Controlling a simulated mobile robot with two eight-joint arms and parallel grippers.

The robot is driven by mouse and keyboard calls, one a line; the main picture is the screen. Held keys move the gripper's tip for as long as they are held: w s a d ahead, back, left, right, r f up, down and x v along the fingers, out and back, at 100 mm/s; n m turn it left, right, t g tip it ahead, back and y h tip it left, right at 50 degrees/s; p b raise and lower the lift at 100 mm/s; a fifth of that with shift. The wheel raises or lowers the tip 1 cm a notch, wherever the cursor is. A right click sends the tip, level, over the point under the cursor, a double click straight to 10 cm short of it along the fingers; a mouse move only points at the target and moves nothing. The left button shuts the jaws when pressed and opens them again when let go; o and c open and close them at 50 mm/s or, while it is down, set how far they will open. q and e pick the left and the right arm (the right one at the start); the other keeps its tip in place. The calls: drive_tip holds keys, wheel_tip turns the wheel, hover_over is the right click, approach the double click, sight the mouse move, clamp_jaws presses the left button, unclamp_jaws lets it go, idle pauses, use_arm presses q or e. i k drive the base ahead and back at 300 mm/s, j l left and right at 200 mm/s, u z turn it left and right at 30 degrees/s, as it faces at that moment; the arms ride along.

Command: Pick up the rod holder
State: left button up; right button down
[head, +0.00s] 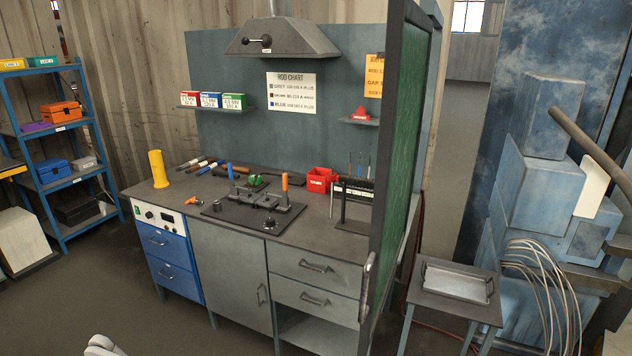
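No label in the head view names a rod holder, and I cannot tell for certain which thing it is. A small orange-handled tool (196,203) lies near the front left of the workbench top (185,188). An upright yellow cylinder (157,169) stands at the bench's left end. Several thin rods stand upright by a dark rack (353,187) at the bench's right. Neither of my grippers is in view. A pale rounded part at the bottom left edge appears to be mine.
A black plate with a clamp fixture (258,205) fills the bench's middle. A red bin (319,180) stands behind it. A green screen (395,170) closes the right side. A small table with a metal tray (457,283) stands beyond. Floor before the blue drawers (168,251) is clear.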

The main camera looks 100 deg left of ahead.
sight(369, 183)
drive_tip(key=u, duration=3.1)
